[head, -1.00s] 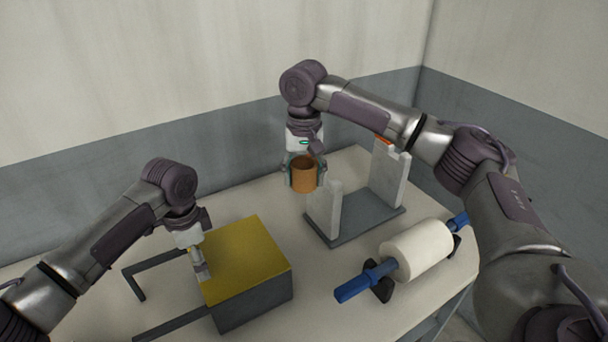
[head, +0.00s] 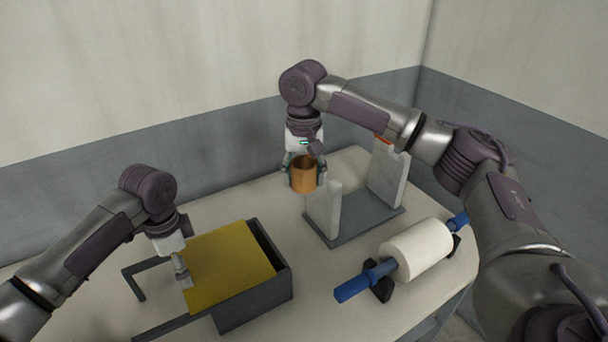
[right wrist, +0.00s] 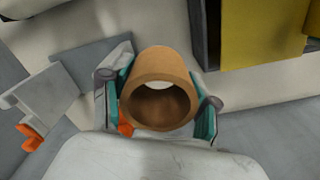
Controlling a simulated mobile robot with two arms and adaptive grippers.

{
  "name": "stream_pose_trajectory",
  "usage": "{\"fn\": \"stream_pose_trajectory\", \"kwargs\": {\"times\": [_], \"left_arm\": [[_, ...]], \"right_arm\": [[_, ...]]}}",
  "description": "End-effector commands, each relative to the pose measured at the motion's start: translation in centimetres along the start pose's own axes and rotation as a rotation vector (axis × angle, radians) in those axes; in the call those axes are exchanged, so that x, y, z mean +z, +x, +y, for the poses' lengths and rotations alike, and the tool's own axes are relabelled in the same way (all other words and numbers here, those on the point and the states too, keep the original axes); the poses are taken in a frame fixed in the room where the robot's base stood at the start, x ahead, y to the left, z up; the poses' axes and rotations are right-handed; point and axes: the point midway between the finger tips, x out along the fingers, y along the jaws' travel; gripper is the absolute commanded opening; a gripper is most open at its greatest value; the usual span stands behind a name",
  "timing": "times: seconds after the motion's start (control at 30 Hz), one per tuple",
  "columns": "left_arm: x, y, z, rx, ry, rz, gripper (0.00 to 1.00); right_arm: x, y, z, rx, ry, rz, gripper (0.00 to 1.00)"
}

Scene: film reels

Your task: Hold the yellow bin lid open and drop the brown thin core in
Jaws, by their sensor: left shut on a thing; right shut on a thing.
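The yellow lid (head: 228,262) lies on the dark grey bin (head: 258,302) and is slid part way left, leaving a dark gap at the bin's right end. My left gripper (head: 184,276) is shut on the lid near its left edge. My right gripper (head: 304,180) is shut on the brown core (head: 303,176), a short hollow tube held above the table behind the bin. In the right wrist view the core (right wrist: 158,88) sits between the fingers, its open end facing the camera. There the lid (right wrist: 265,30) and bin wall (right wrist: 206,35) show at upper right.
A grey stand with two white uprights (head: 324,212) is right of the core, close to it. A white roll (head: 416,248) on a blue rod (head: 355,284) lies at the front right. Dark rails (head: 140,284) extend left from the bin. Bare table (head: 300,260) lies between bin and stand.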

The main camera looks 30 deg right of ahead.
Motion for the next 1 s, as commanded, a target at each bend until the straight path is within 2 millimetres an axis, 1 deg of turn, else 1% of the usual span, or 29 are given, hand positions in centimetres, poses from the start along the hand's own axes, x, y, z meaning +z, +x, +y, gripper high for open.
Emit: {"fn": "stream_pose_trajectory", "kwargs": {"times": [0.1, 1.0], "left_arm": [[0.6, -0.1, -0.1, -0.003, -0.002, -0.002, 0.41], [3.8, -0.1, -0.2, -0.004, -0.003, -0.003, 0.41]], "right_arm": [[0.0, 0.0, 0.0, 0.000, 0.000, 0.000, 0.30], [0.0, 0.0, 0.0, 0.000, 0.000, 0.000, 0.30]]}}
